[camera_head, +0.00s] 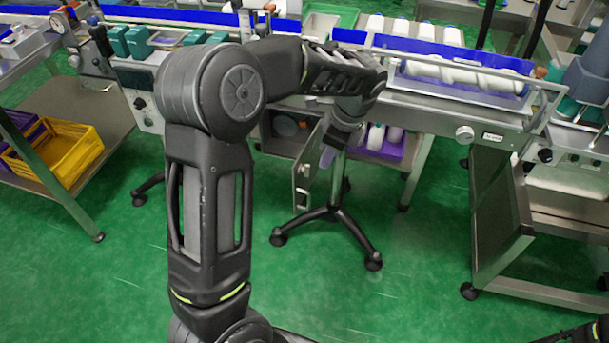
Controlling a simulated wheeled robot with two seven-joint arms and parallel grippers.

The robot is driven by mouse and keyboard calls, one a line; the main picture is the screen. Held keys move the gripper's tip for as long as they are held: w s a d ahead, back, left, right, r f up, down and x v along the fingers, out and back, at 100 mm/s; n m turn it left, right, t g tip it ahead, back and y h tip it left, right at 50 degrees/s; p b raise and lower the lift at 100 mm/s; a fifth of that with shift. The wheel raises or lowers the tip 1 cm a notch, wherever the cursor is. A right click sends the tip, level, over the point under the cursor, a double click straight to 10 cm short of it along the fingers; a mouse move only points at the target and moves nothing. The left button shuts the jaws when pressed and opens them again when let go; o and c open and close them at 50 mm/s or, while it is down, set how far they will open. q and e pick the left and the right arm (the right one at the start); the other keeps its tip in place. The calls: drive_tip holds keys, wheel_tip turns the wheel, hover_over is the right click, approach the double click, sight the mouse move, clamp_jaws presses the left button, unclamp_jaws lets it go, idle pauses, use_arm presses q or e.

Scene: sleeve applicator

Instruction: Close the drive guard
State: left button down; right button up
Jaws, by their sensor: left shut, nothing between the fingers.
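The drive guard (304,172) looks like a grey metal door panel with a small latch, standing swung open below the machine's front. Behind it is a dark compartment (283,124) with brownish parts inside. My left arm crosses the middle of the view. My left gripper (328,157) points down just right of the guard panel, shut and empty. Whether its fingertips touch the panel I cannot tell. The wrist and forearm hide part of the machine above.
A conveyor with a white screw roller (460,75) runs above on the right. A black wheeled stand base (330,222) is on the green floor below the guard. A purple crate (388,143) sits under the machine. A yellow crate (60,155) sits on the left shelf.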

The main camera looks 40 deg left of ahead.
use_arm(q)
drive_tip(key=b, duration=0.1)
hover_over(301, 176)
drive_tip(key=s+d, duration=0.3)
drive_tip(key=s, duration=0.1)
drive_tip(key=shift+f, duration=4.9)
drive_tip(key=shift+w, duration=0.25)
use_arm(e)
drive_tip(key=shift+f, duration=0.55)
use_arm(q)
drive_tip(key=shift+a, duration=0.1)
